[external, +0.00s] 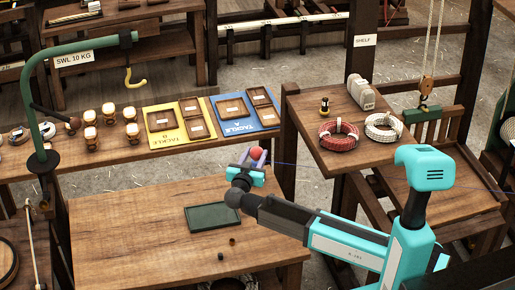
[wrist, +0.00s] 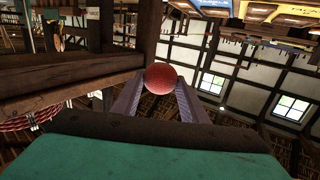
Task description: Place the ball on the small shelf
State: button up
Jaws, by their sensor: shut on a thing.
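A red ball (external: 256,154) is held between the fingers of my gripper (external: 255,159), above the far side of the front wooden table. In the wrist view the ball (wrist: 161,76) sits between the two grey-purple finger tips. The small shelf (external: 325,112) is the raised wooden top at the right, with a "SHELF" sign on the post behind it. My gripper is left of the shelf, apart from it. The underside and edge of a wooden top show at the left of the wrist view.
The shelf bears a red rope coil (external: 338,133), a white rope coil (external: 383,127), a pale container (external: 360,91) and a small dark-and-yellow item (external: 324,106). A dark green tray (external: 213,218) lies on the front table (external: 130,225). A green crane arm (external: 80,48) stands left.

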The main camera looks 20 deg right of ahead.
jog(key=w+d+r+m+g+h+p, duration=0.1)
jog(key=w+d+r, duration=0.35)
jog(key=r, duration=0.25)
jog(key=w+d+r+m+h+p, duration=0.1)
jog(key=w+d+r, duration=0.2)
jog(key=d+r, duration=0.35)
notch_tip(320, 180, up, 8)
jog(key=m+g+h+p, duration=0.1)
jog(key=g+h+p, duration=0.1)
send_over(306, 111)
jog(key=shift+f, duration=0.1)
jog(key=shift+f, duration=0.1)
jog(key=shift+f+p, duration=1.1)
jog(key=shift+f, duration=1.95)
jog(key=shift+f+p, duration=0.6)
jog(key=shift+f, duration=1.25)
jog(key=shift+f, duration=0.15)
